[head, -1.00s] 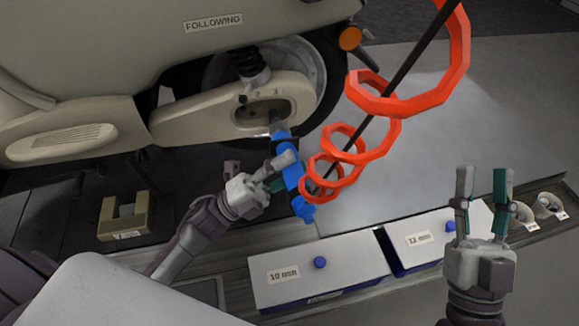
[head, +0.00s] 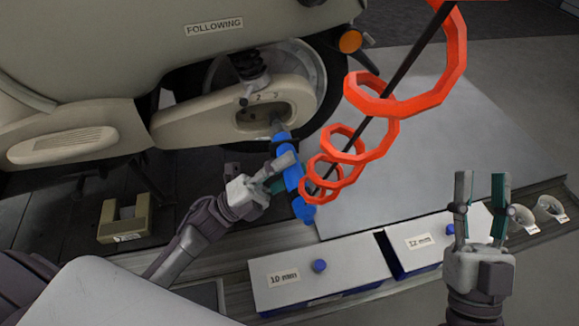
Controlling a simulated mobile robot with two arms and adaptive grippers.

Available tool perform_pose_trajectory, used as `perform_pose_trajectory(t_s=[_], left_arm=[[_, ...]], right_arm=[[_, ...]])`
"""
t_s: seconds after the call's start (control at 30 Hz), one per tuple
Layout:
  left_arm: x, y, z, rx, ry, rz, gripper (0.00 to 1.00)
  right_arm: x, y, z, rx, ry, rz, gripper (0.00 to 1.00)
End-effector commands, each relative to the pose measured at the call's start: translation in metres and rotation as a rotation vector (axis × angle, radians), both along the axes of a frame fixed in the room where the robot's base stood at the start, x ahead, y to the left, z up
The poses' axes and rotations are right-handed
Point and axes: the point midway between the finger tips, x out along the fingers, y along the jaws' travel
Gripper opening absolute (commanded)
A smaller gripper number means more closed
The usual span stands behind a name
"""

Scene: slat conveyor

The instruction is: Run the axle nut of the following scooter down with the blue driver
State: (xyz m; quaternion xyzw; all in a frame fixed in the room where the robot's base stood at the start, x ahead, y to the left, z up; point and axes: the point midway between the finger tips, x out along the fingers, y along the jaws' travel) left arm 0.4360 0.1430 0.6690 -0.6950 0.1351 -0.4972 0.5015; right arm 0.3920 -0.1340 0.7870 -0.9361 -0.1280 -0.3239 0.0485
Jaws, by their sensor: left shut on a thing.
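The scooter labelled "FOLLOWING" (head: 214,27) fills the upper left of the head view. Its beige swingarm cover (head: 190,128) has a dark oval opening (head: 262,114) in front of the rear wheel; the axle nut inside is not clearly visible. My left gripper (head: 277,180) is shut on the blue driver (head: 295,187). The driver is tilted, its upper tip at the lower right edge of the opening; I cannot tell whether it touches a nut. My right gripper (head: 481,208) is open and empty at the right, fingers pointing up.
A red coiled hose (head: 362,95) hangs at the driver's right. Lidded boxes marked "10 mm" (head: 345,270) and "12 mm" (head: 408,229) stand in front. Small cups (head: 550,208) sit at the far right. A beige holder (head: 124,219) is at the left. The grey plate (head: 400,180) has clear room.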

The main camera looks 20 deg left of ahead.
Motion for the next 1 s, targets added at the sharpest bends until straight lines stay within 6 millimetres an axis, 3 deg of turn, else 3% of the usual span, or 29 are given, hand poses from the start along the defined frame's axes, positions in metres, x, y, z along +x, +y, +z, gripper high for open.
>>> perform_pose_trajectory(t_s=[1.0], left_arm=[[0.0010, 0.0011, -0.0006, 0.002, 0.000, 0.004, 0.00]], right_arm=[[0.0040, -0.0002, -0.0024, -0.010, 0.026, -0.003, 0.40]])
